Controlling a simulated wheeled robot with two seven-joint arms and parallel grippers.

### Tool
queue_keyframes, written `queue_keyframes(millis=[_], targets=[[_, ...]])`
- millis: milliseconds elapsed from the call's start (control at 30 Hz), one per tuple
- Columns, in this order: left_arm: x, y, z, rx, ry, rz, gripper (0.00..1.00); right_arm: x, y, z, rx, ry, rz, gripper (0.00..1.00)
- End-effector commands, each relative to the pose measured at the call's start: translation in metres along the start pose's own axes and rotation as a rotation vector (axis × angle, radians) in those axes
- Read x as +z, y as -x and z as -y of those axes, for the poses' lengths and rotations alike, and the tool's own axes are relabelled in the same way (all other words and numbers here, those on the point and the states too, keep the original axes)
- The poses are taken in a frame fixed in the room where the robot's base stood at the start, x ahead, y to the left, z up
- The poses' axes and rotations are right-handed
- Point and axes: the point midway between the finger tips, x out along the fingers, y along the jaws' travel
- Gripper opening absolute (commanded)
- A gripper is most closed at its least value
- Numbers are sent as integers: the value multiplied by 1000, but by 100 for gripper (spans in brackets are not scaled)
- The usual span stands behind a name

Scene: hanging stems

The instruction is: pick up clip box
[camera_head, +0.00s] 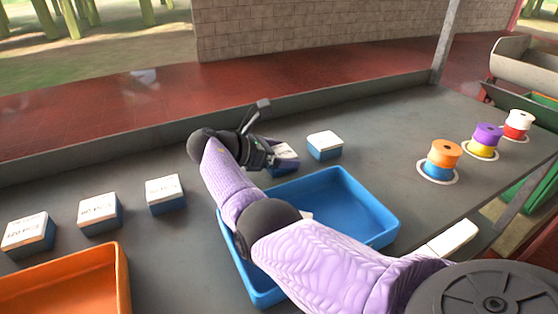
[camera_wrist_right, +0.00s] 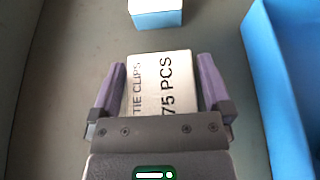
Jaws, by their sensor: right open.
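A clip box with a white top and blue sides (camera_head: 286,151) stands on the grey table behind the blue tray, partly hidden by my right gripper (camera_head: 271,158). In the right wrist view the box's white top (camera_wrist_right: 160,85) reads "TIE CLIPS 75 PCS". The open fingers of my right gripper (camera_wrist_right: 161,92) lie on both sides of this box, with small gaps visible. A second white and blue box (camera_head: 325,146) stands just right of it; a box also shows at the top of the wrist view (camera_wrist_right: 156,12). My left gripper is not in view.
The blue tray (camera_head: 362,196) lies in front, partly under my right arm. Several boxes (camera_head: 98,214) stand at left behind an orange tray (camera_head: 112,262). Stacked spools (camera_head: 443,160) stand at right. The table's middle right is clear.

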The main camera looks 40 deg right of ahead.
Motion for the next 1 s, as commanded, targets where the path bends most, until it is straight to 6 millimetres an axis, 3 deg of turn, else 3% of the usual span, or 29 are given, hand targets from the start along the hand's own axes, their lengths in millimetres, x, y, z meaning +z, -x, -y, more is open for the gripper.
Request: queue_keyframes(millis=[100, 400, 467, 667, 1000], targets=[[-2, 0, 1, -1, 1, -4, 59, 0, 1, 0, 0, 0, 0, 100], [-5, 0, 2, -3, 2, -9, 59, 0, 1, 0, 0, 0, -1, 36], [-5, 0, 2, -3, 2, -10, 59, 0, 1, 0, 1, 0, 0, 26], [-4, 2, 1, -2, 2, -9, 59, 2, 2, 0, 1, -1, -1, 26], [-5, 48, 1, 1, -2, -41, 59, 80, 34, 0, 3, -5, -1, 26]])
